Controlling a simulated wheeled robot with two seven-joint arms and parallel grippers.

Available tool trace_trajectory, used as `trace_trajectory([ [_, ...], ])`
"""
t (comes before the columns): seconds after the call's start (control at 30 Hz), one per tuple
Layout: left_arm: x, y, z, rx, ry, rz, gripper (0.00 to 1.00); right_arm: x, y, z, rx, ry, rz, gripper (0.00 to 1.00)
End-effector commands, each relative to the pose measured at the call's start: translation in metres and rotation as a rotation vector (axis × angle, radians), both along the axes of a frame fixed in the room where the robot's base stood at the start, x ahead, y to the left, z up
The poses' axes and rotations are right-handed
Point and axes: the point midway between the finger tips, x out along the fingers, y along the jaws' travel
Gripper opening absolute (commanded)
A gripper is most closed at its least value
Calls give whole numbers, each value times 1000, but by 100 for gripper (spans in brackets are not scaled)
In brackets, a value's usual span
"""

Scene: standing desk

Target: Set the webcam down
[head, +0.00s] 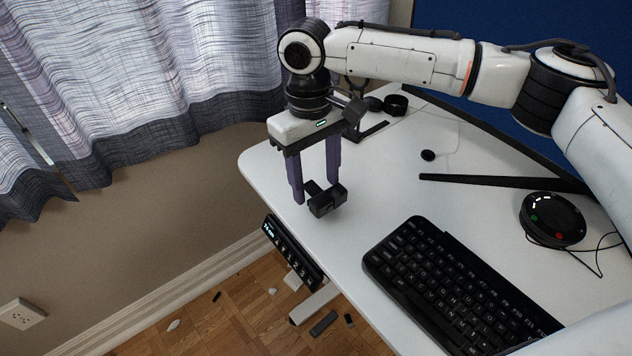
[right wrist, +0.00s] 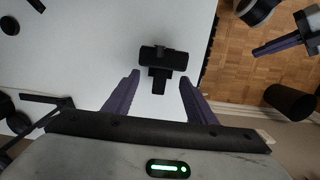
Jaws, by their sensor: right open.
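The webcam (head: 328,202) is a small black block with a clip foot, near the left edge of the white desk (head: 390,160). It appears to rest on the desktop. My right gripper (head: 315,190) is above it, pointing down, with its two purple fingers apart. In the right wrist view, the webcam (right wrist: 160,54) lies just beyond the open fingertips (right wrist: 159,80). Its stem points toward the gap, and neither finger visibly touches it. A purple finger of my left gripper (right wrist: 278,45) shows at the upper right of that view, partly cut off.
A black keyboard (head: 450,285) lies to the right of the webcam. A round black speakerphone (head: 552,219) is farther right. A control panel (head: 291,250) hangs at the desk's left edge. Bare desktop lies between the webcam and the monitor foot (head: 500,183).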

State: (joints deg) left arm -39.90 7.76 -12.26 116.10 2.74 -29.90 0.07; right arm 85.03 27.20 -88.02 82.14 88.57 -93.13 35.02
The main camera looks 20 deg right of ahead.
Motion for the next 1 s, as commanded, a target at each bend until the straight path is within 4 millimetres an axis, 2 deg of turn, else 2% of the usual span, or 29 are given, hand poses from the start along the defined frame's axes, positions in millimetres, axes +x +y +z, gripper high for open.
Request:
trace_trajectory([
  [0.03, 0, 0, 4, 1, 0, -1, 0, 1, 1, 12, 2, -2, 0, 51],
  [0.3, -1, 1, 12, 4, 0, -1, 0, 6, 3, 71, 2, -2, 1, 51],
  [0.5, -2, 1, 12, 7, 5, -2, 0, 9, 3, 99, 1, -1, 0, 51],
  [0.67, -1, 0, 14, 6, 2, -2, 0, 9, 3, 107, 0, 0, 1, 51],
  [1.0, 5, -1, 16, 3, -8, 0, 0, 9, 3, 108, 0, 0, 0, 51],
])
